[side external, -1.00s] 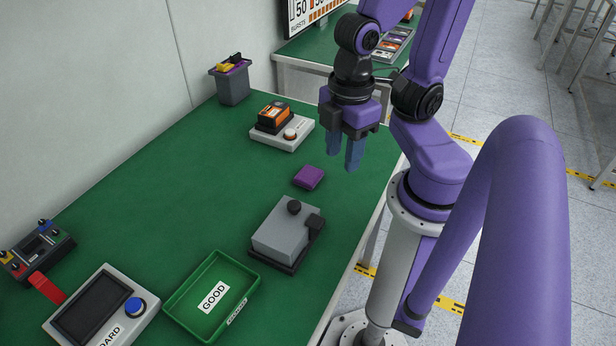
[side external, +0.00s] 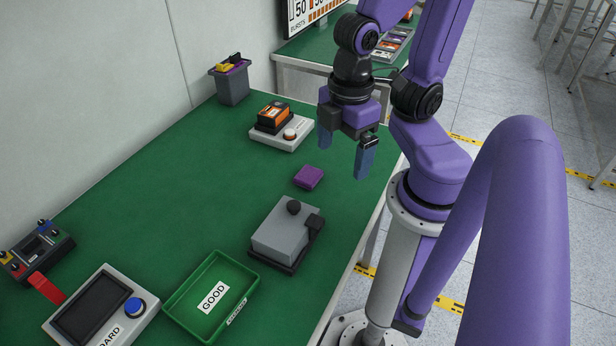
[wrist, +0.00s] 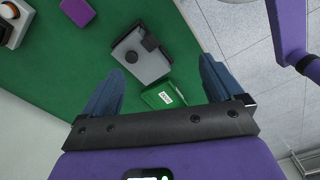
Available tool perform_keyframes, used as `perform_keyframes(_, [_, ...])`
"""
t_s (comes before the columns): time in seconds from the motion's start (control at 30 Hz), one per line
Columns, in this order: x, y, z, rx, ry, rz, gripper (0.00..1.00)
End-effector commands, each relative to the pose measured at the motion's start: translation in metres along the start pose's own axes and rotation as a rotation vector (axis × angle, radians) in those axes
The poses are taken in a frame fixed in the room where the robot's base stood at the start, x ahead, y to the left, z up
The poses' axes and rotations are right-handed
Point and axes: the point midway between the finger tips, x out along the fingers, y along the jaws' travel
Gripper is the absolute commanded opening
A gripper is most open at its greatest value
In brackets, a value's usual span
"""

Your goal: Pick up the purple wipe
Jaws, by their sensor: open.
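The purple wipe (side external: 308,177) is a small folded square lying flat on the green table, between the orange device and the grey box. It also shows in the wrist view (wrist: 78,11) at the top left, partly cut off by the frame edge. My gripper (side external: 344,158) is open and empty, with its blue fingers spread wide. It hangs above the table, up and to the right of the wipe in the side view, and is not touching it.
A grey box with a black knob (side external: 284,232) stands in front of the wipe. An orange device on a white base (side external: 281,130) stands behind it. A green GOOD tray (side external: 190,310), a screen unit (side external: 140,316) and a dark bin (side external: 233,88) are farther off. The table's left middle is clear.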

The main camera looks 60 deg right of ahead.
Motion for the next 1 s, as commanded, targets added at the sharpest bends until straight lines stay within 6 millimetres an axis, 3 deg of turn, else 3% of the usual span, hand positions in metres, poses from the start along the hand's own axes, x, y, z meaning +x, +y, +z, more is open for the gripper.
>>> perform_keyframes(0.17, [0.004, 0.012, -0.003, -0.016, -0.004, 0.002, 0.94])
perform_keyframes(0.47, [0.023, 0.079, -0.003, -0.140, -0.016, 0.006, 0.94])
perform_keyframes(0.8, [0.047, 0.156, 0.032, -0.303, -0.028, 0.000, 0.94])
perform_keyframes(1.0, [0.058, 0.184, 0.058, -0.380, -0.030, -0.004, 0.94])
